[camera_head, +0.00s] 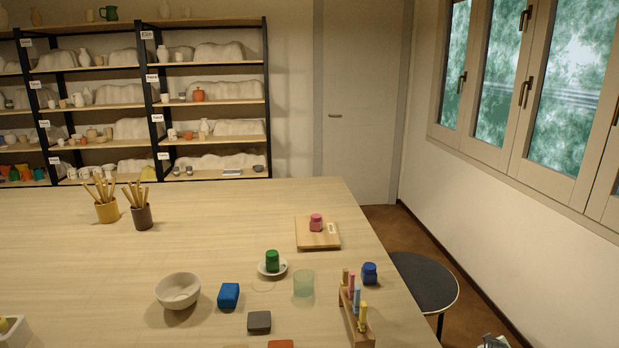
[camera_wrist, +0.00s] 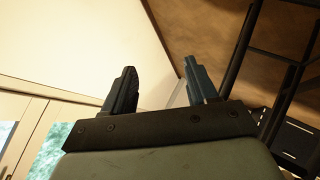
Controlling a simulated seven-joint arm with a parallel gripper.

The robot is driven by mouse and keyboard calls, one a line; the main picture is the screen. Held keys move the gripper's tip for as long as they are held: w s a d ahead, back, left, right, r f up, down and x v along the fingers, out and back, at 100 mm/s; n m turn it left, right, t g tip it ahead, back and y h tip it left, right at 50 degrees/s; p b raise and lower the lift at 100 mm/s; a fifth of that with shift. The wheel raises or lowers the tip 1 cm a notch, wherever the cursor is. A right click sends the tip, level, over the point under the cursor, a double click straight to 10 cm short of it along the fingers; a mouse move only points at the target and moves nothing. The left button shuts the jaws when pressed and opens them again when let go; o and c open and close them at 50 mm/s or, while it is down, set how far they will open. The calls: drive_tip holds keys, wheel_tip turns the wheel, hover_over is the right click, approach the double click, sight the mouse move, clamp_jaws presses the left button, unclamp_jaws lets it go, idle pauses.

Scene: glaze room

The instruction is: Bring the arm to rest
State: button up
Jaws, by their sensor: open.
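My gripper (camera_wrist: 158,82) shows in the wrist view with its two dark fingers spread apart. Nothing is between the fingers. Behind them are a pale wall or ceiling, a brown surface and a dark frame, all apart from the fingers. In the head view only a small grey piece shows at the bottom right edge, and I cannot tell what it is. The long wooden table (camera_head: 250,215) shows in the head view, with no arm over it.
On the table are a white bowl (camera_head: 178,290), a blue block (camera_head: 228,295), a green jar (camera_head: 272,260) on a saucer, a frosted glass (camera_head: 303,284), a blue jar (camera_head: 370,273), a wooden rack (camera_head: 357,322) and a pink jar (camera_head: 316,222) on a board. A dark stool (camera_head: 425,283) stands at right.

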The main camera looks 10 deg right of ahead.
drive_tip(key=s+a+f+g+y, duration=0.1)
drive_tip(key=s+a+f, duration=0.3)
drive_tip(key=s+f, duration=0.25)
drive_tip(key=s+a+f+g, duration=0.1)
drive_tip(key=s+a+f, duration=0.3)
drive_tip(key=s+f, duration=0.25)
drive_tip(key=s+a+f+g+y, duration=0.1)
drive_tip(key=s+a+f, duration=0.25)
drive_tip(key=a, duration=0.45)
drive_tip(key=s+a+f+g+y, duration=0.1)
drive_tip(key=s+a+f+y, duration=0.1)
drive_tip(key=a+f, duration=0.5)
drive_tip(key=s+a+g+y, duration=0.15)
drive_tip(key=s+a, duration=0.25)
drive_tip(key=a, duration=0.5)
drive_tip(key=s+a+g+y, duration=0.1)
drive_tip(key=s+a+g, duration=0.25)
drive_tip(key=a, duration=0.65)
drive_tip(key=s+a+r+g, duration=0.2)
drive_tip(key=s+a, duration=0.4)
drive_tip(key=s, duration=0.2)
drive_tip(key=s+a+r+g, duration=0.2)
drive_tip(key=s+a+g, duration=0.1)
drive_tip(key=s+a, duration=0.4)
drive_tip(key=shift+s+a+r+m+y, duration=0.2)
drive_tip(key=shift+s+m+y, duration=0.2)
drive_tip(key=shift+s, duration=0.6)
